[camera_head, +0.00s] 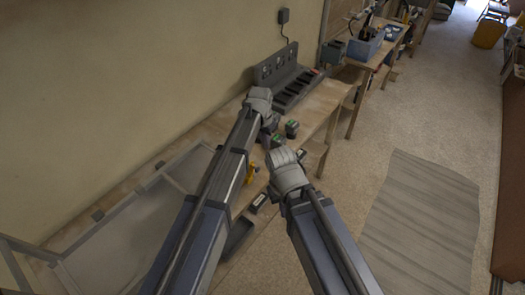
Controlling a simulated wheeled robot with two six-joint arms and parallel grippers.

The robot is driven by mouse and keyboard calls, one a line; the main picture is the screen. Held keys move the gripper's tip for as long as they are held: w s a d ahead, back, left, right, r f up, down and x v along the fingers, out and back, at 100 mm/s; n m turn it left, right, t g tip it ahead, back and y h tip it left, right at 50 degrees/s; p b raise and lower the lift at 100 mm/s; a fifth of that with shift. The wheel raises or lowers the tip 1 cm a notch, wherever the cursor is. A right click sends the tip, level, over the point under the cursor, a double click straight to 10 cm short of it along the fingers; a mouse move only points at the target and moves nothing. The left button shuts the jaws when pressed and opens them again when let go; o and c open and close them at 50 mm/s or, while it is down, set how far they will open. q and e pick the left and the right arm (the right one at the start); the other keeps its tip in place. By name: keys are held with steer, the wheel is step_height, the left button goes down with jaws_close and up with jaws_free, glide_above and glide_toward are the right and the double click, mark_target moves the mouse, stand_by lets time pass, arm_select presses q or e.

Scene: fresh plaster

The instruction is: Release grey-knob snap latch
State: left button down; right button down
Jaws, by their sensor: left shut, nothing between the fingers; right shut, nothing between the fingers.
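I cannot pick out a grey-knob snap latch for certain; it may be too small or hidden by my arms. My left gripper (270,121) is shut and empty over the wooden bench (325,100), just in front of a dark slotted rack (297,90). My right gripper (279,153) is shut and empty, lower in the picture, near the bench's front edge. Two small dark blocks with green tops, one farther right (291,128) and one close by the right gripper (278,141), are near the grippers. I cannot tell whether either gripper touches them.
A pale frame with a clear panel (125,225) lies at the left. A yellow item (251,174), a dark labelled block (259,202) and a dark tray (239,235) are between my arms. A blue bin (365,46) stands on the far bench. The floor at right is open, with a grey mat (420,220).

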arm_select(q)
steer(key=f+b, duration=0.6)
steer(key=b, duration=0.1)
steer(key=w+d+f+b, duration=0.1)
steer(key=f+b, duration=0.2)
steer(key=f, duration=0.1)
steer(key=shift+f, duration=0.1)
steer(key=s+a, duration=0.1)
steer(key=s+a+r+p, duration=0.1)
steer(key=s, duration=0.1)
steer(key=shift+s+a+r, duration=0.1)
steer(key=shift+a+r, duration=0.05)
steer(key=shift+a, duration=0.05)
steer(key=shift+s, duration=0.1)
steer(key=shift+s+a+r+t, duration=0.15)
steer(key=shift+s+a+t, duration=0.05)
steer(key=shift+t, duration=0.2)
